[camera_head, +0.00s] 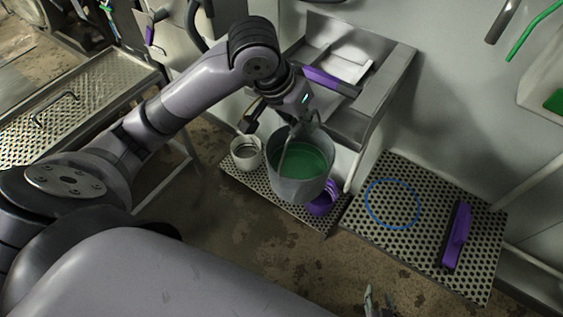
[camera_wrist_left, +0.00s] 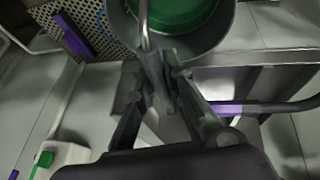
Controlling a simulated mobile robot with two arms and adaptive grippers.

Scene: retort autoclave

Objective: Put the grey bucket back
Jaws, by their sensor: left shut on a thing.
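The grey bucket (camera_head: 286,190) hangs from my left gripper (camera_head: 294,128) in the head view, with green inside it. It is above a perforated shelf. My left gripper is shut on the bucket's handle, and the handle also shows between the fingers (camera_wrist_left: 158,88) in the left wrist view. The bucket's rim (camera_wrist_left: 228,22) is at the top of that view. A blue ring outline (camera_head: 367,205) marks a spot on the perforated platform (camera_head: 420,262) to the right, apart from the bucket.
A small white pail (camera_head: 246,153) and a purple object (camera_head: 322,200) are close beside the bucket. A purple block (camera_head: 458,236) lies on the right platform. A steel basin (camera_head: 375,95) with a purple-gripped handle (camera_head: 330,82) is behind. The ringed area is clear.

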